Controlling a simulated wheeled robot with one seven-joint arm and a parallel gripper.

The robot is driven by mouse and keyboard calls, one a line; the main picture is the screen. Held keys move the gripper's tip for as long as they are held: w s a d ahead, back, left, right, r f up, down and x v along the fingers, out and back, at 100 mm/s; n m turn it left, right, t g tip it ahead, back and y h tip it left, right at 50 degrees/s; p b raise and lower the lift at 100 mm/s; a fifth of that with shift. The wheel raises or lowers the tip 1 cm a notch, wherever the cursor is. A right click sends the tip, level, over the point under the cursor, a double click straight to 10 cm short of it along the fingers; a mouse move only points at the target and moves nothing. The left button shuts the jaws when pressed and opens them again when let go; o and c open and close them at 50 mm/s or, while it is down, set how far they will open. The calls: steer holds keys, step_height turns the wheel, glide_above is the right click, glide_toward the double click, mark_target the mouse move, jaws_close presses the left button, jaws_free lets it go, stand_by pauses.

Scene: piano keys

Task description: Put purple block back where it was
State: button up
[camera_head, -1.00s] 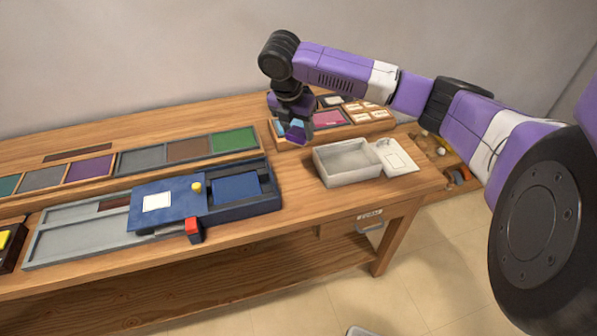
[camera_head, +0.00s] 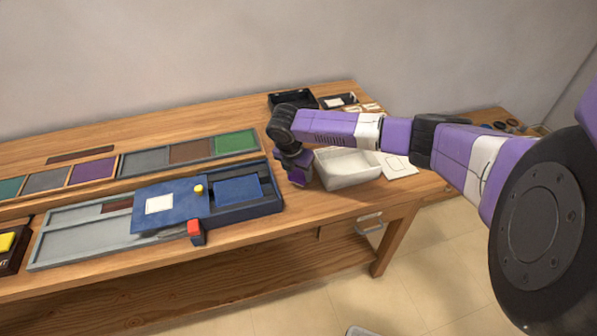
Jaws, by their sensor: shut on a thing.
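My gripper (camera_head: 297,170) is shut on the purple block (camera_head: 300,178), which shows as a small dark purple patch at the fingertips. The fingers and much of the block are hard to make out. In the picture they appear just left of the white bin (camera_head: 347,168) and right of the blue box (camera_head: 262,203). I cannot tell how high the block is above the bench or whether it touches it. A long rack of coloured compartments, with a purple one (camera_head: 93,170), lies along the bench to the left.
A white card (camera_head: 397,165) lies right of the bin. A black open box (camera_head: 292,99) stands at the back.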

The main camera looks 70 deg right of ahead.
steer(key=shift+f, duration=0.2)
steer(key=o, duration=1.3)
